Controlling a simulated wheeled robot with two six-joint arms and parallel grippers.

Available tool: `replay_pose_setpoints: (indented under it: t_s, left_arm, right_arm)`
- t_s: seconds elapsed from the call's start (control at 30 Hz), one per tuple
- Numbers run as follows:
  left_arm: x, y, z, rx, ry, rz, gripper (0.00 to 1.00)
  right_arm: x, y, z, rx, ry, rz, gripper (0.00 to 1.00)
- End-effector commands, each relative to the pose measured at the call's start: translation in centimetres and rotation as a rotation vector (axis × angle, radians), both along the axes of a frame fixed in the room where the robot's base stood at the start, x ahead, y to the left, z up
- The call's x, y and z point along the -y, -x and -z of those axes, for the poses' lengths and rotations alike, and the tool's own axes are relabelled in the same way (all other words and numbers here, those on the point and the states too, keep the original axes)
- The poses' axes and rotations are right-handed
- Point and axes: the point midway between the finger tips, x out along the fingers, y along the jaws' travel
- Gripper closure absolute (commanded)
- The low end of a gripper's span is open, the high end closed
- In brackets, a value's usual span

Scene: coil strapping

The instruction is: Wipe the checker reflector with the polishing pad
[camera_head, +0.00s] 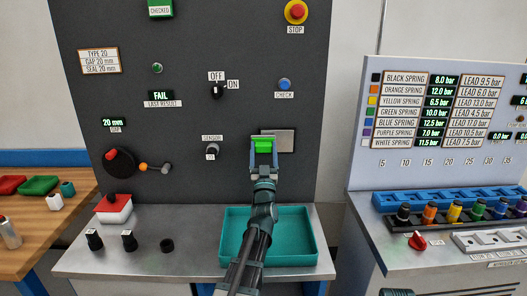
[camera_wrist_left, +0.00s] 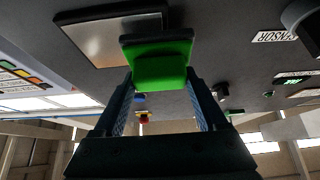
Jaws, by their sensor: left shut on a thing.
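The checker reflector (camera_head: 285,142) is a grey, shiny square plate in a dark frame on the black panel. It also shows at the top of the left wrist view (camera_wrist_left: 105,36). My left gripper (camera_head: 263,152) is shut on the green polishing pad (camera_head: 263,144) in front of the reflector's left part. In the left wrist view the pad (camera_wrist_left: 160,68) sits between the two fingers and overlaps the reflector's edge. I cannot tell whether the pad touches the plate. My arm and the pad hide part of the reflector.
A teal tray (camera_head: 302,256) lies below my left arm on the metal bench. A sensor knob (camera_head: 211,150), a blue check button (camera_head: 284,84) and an OFF/ON switch (camera_head: 217,91) are on the panel nearby. A spring rack (camera_head: 413,240) stands at right.

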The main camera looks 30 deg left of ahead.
Motion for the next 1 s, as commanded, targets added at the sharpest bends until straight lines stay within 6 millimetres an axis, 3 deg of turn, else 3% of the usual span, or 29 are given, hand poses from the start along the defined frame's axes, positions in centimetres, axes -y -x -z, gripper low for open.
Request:
replay_pose_setpoints:
  t_s: [0.63, 1.0]
  left_arm:
    - [-0.5, -1.0, 0.0, 0.0, 0.0, 0.0, 0.7]
    - [2.0, -2.4, 0.0, 0.0, 0.0, 0.002, 0.7]
  right_arm:
    - [0.0, 0.0, 0.0, 0.0, 0.0, 0.0, 0.5]
    - [0.0, 0.0, 0.0, 0.0, 0.0, 0.0, 0.5]
